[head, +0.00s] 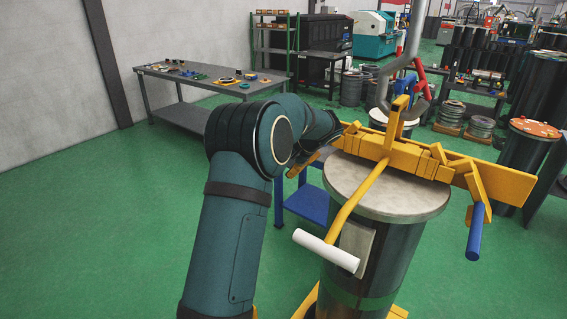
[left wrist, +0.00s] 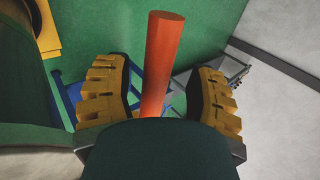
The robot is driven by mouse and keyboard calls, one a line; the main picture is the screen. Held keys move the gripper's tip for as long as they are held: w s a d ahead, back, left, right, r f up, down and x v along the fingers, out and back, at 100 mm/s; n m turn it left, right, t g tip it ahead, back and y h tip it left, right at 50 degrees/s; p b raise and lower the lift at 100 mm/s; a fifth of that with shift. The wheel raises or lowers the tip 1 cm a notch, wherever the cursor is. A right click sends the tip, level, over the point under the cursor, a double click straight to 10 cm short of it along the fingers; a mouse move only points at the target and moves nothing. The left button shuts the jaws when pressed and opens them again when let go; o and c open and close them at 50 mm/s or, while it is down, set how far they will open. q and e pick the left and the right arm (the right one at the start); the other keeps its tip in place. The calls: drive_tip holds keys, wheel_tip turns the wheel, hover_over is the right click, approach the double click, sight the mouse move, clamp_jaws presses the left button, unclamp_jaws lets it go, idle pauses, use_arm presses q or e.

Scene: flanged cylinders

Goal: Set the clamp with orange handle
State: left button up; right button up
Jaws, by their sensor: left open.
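In the left wrist view an orange handle (left wrist: 163,48) stands up between the two yellow ribbed fingers of my left gripper (left wrist: 160,90). The fingers are open, with a visible gap on each side of the handle. The handle's lower part is hidden behind the gripper body. In the head view my left gripper (head: 312,160) is at the left side of the yellow clamp frame (head: 400,155), partly hidden by my arm. The frame lies across the pale flange (head: 385,197) of a dark cylinder (head: 385,265). I cannot make out the orange handle in the head view. My right gripper is not in view.
The frame also carries a white handle (head: 326,250) at the front and a blue handle (head: 475,232) at right. A grey hook (head: 408,70) hangs above it. A blue stand (head: 305,207) is behind my arm. Green floor (head: 90,240) is clear at left.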

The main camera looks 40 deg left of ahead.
use_arm(q)
drive_tip(key=v, duration=1.1)
drive_tip(key=shift+r, duration=0.35)
drive_tip(key=shift+d, duration=0.15)
